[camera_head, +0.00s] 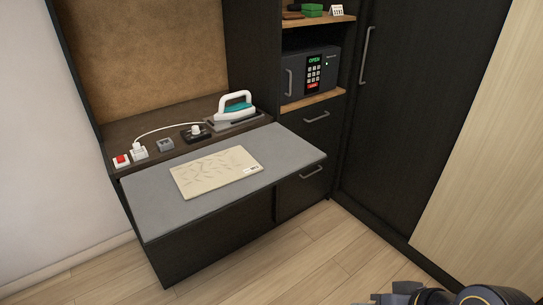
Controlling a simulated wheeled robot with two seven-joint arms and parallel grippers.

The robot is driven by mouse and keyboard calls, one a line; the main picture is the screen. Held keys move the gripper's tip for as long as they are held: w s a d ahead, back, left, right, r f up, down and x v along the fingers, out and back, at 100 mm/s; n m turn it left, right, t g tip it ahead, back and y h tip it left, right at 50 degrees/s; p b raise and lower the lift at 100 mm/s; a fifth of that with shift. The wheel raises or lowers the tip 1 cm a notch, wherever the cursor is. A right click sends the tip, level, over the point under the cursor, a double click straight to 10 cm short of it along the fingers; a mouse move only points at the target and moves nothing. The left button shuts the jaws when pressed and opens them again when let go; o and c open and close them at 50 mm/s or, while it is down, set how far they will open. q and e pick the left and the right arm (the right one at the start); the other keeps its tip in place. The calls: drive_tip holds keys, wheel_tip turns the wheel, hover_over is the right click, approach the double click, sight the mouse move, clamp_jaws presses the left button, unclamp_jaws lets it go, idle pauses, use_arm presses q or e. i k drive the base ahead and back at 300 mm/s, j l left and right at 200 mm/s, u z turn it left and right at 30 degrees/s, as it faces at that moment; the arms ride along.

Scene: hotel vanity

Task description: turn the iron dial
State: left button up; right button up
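A white and teal iron (236,107) lies on a grey rest at the right end of the dark back shelf of the vanity. Its handle faces up. I cannot make out a dial on it at this size. My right arm shows only at the bottom right edge, far from the iron, and its gripper (388,298) is mostly cut off by the frame. I cannot tell whether its fingers are open. My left gripper is not in view.
A black block with a white knob-like plug (196,131), a grey box (165,145), a white plug (139,152) and a red switch (122,160) line the shelf. A beige board (215,172) lies on the grey top (170,218). A safe (308,75) stands right. The floor in front is clear.

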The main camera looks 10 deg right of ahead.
sight(195, 130)
drive_tip(key=i+l, duration=0.1)
drive_tip(key=i+j, duration=0.15)
drive_tip(key=j, duration=0.25)
drive_tip(key=i+j+z, duration=0.1)
drive_tip(key=j, duration=0.3)
drive_tip(key=i+j, duration=0.2)
drive_tip(key=j, duration=0.25)
drive_tip(key=i+j, duration=0.15)
drive_tip(key=j, duration=0.25)
drive_tip(key=i+j+z, duration=0.1)
drive_tip(key=j, duration=0.3)
drive_tip(key=i+j, duration=0.15)
drive_tip(key=j, duration=0.3)
drive_tip(key=i+j+z, duration=0.1)
drive_tip(key=j, duration=0.35)
drive_tip(key=i+j, duration=0.15)
drive_tip(key=j, duration=0.25)
drive_tip(key=i+j, duration=0.4)
